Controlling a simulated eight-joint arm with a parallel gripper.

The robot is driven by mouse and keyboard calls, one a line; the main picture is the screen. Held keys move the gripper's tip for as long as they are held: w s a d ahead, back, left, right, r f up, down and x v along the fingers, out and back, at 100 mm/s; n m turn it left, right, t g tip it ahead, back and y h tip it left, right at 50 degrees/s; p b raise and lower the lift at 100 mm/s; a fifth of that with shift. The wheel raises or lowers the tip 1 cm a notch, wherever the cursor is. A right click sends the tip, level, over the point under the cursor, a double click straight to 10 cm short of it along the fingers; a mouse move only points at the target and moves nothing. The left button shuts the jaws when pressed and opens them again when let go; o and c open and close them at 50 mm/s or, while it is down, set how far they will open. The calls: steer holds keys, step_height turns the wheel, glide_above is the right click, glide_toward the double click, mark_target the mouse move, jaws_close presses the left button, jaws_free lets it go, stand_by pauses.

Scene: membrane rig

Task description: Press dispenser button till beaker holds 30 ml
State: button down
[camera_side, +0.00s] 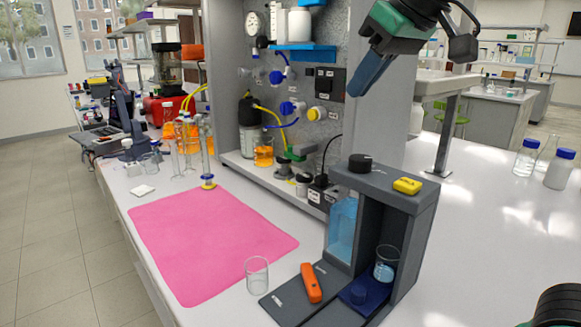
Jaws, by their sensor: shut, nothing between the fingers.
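The dispenser (415,215) is a dark grey frame with a blue-filled bottle (342,228) on its left side. A yellow button (408,186) sits on top, and a black round cap (360,163) is to its left. A clear beaker (386,262) with light blue liquid in it is inside the dispenser's open bay; I cannot read its level. My gripper (357,92) is shut and empty, with blue fingers pointing down and left. It hangs well above the dispenser top, up and left of the yellow button in the picture, not touching it.
A pink mat (205,240) covers the bench to the left. A grey panel rig (335,55) stands behind. The white bench (480,230) at right is mostly clear.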

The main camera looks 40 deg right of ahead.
step_height(320, 180, up, 2)
steer(key=m+t+y, duration=0.2)
steer(key=m, duration=2.3)
glide_above(414, 183)
step_height(414, 183, down, 4)
steer(key=shift+f, duration=0.6)
steer(key=shift+f, duration=4.4)
steer(key=shift+f, duration=0.15)
steer(key=shift+f, duration=0.25)
